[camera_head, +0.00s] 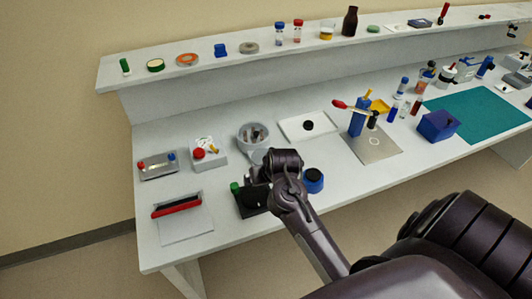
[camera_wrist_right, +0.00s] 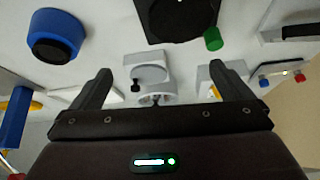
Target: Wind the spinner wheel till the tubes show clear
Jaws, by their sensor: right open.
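The spinner is a light grey round bowl (camera_head: 254,132) with several dark-looking tubes in it, at mid-left of the bench in the head view. Its pale wheel (camera_head: 260,156) faces the front, partly hidden behind my right gripper (camera_head: 262,172). In the right wrist view the wheel (camera_wrist_right: 147,73) lies between my open fingers (camera_wrist_right: 160,70), apart from both. A small black knob (camera_wrist_right: 136,86) sits at its rim. The bowl (camera_wrist_right: 157,98) shows beyond it, with the tubes too small to judge clear or cloudy. My left gripper is out of view.
A black block with a green knob (camera_head: 235,187) and a blue-black round pot (camera_head: 313,181) flank my right gripper. A grey box with a red button (camera_head: 198,153) stands left of the spinner; a white tray (camera_head: 289,126) lies right. A shelf (camera_head: 215,69) runs behind.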

